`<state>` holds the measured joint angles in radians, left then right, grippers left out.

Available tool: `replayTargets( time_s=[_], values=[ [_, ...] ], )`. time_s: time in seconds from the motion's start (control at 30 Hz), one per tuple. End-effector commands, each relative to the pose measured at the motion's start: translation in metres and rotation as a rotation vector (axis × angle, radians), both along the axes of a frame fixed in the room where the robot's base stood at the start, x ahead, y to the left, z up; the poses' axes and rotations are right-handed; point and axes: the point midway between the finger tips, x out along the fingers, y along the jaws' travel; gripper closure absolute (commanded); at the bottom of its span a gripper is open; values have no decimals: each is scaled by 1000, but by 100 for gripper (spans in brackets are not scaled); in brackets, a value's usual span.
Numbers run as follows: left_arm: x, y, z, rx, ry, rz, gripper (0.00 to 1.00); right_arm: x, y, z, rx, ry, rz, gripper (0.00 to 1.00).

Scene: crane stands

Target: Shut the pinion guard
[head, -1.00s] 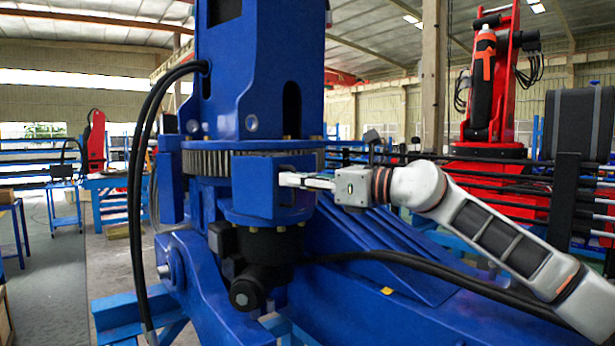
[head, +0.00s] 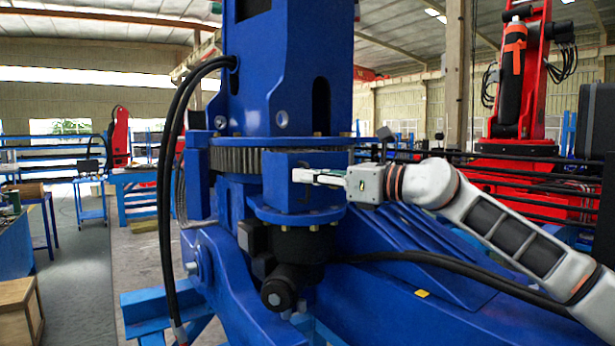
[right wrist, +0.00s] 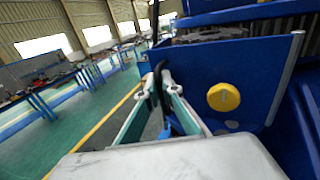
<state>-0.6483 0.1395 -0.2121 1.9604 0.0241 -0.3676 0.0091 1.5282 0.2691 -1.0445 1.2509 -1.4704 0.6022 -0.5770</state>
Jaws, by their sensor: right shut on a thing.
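The pinion guard (head: 275,180) is a blue box-like cover at the front of the big toothed ring (head: 235,160), under the blue column. My right gripper (head: 318,177) reaches it from the right, with its fingertips at the guard's front. In the right wrist view, the fingers (right wrist: 165,105) lie beside a blue panel (right wrist: 262,75) with a round yellow knob (right wrist: 223,97). Whether a gap is left at the guard's edge is unclear. My left gripper is not in view.
A dark motor (head: 282,285) hangs below the guard. Thick black hoses (head: 170,180) run down the left, and a black cable (head: 440,262) crosses at the lower right. Black rails (head: 520,175) and a red crane (head: 515,110) stand behind. The floor at left is open.

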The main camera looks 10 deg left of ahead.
Motion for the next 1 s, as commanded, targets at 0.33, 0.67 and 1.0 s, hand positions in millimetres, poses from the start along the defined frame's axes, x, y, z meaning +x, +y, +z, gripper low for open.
replayTargets(
  time_s=[0.33, 0.67, 1.0],
  values=[
    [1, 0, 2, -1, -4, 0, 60, 0, 1, -1, -3, -1, 1, 88],
    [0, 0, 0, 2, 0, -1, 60, -3, -8, 0, -1, -2, -2, 88],
    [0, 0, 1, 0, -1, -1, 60, -29, -66, -1, -2, -1, -3, 88]
  ],
)
